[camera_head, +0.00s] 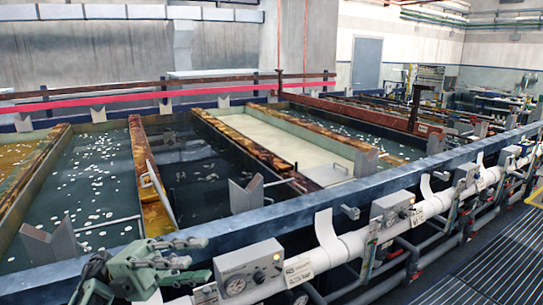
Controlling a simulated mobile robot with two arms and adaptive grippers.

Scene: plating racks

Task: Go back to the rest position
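My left gripper (196,261) is grey-green and shows at the bottom left, over the front edge of the plating tanks. Its jointed fingers point right and are spread apart, with nothing seen between them. Part of its arm is cut off by the bottom edge of the picture. My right gripper is not in view.
Open tanks with dark liquid (95,185) and pale liquid (280,140) lie behind a blue-grey front rail (290,212). Grey V-shaped brackets (246,194) stand up along the rail. White pipes (350,245) and control boxes (250,268) run along the front. Grated floor (490,265) is clear at right.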

